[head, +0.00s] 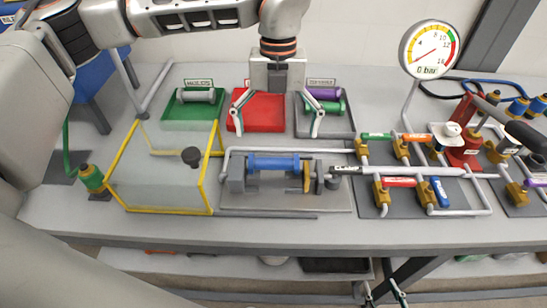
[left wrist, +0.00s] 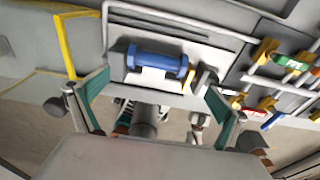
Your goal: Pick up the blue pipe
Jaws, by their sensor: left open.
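The blue pipe (head: 273,163) lies level between a grey block and an orange-and-grey end piece on the grey skid plate (head: 240,202). It also shows in the left wrist view (left wrist: 157,60), in full, ahead of and between the spread fingers. My left gripper (head: 279,118) hangs open and empty above the back of the table, over the red tray (head: 265,112) and beyond the pipe. Its fingers also show in the left wrist view (left wrist: 148,98). My right gripper (head: 381,286) shows only in part at the bottom edge, below the table front, its fingers apart and empty.
A clear box with yellow edges (head: 125,160) stands left of the pipe. Valves and pipework with coloured handles (head: 400,182) stand close on its right, under a gauge (head: 429,50). A green tray (head: 192,112) and a grey tray (head: 345,120) flank the red one.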

